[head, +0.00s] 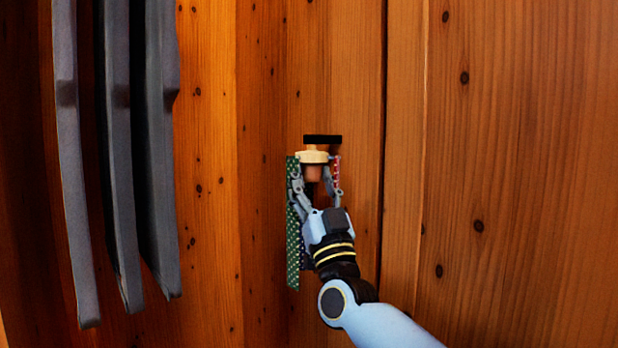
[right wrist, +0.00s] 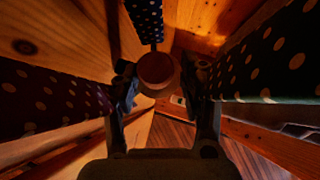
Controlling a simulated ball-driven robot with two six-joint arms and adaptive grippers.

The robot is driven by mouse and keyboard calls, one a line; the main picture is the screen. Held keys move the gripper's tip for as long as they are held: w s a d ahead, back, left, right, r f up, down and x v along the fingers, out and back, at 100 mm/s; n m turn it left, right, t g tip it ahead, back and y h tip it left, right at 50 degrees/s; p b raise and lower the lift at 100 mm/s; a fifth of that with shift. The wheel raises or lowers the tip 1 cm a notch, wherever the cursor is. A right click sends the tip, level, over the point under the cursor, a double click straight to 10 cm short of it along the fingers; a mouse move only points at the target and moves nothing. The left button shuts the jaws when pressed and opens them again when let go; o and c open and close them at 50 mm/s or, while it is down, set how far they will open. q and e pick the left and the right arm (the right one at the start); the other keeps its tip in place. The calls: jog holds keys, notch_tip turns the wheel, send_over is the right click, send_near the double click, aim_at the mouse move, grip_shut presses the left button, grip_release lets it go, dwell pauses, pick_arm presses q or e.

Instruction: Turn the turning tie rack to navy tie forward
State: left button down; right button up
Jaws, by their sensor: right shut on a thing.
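The turning tie rack (head: 312,156) has a pale wooden hub under a dark bracket on the plank wall. A brown knob (head: 313,173) hangs below the hub and also shows in the right wrist view (right wrist: 158,72). My right gripper (head: 314,180) is shut on this knob, one finger on each side. A green dotted tie (head: 293,235) hangs at left and a red dotted tie (head: 337,172) at right. In the right wrist view, a navy dotted tie (right wrist: 147,20) shows at the top; the head view mostly hides it behind my gripper. My left gripper is out of view.
Several grey garments (head: 160,150) hang at the left, apart from the rack. Wooden plank walls (head: 530,150) stand behind and to the right. The space between the garments and the green tie is clear.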

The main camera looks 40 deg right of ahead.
jog(key=shift+d+r+t+y, duration=0.2)
jog(key=shift+r+t+y, duration=0.1)
jog(key=shift+y, duration=0.3)
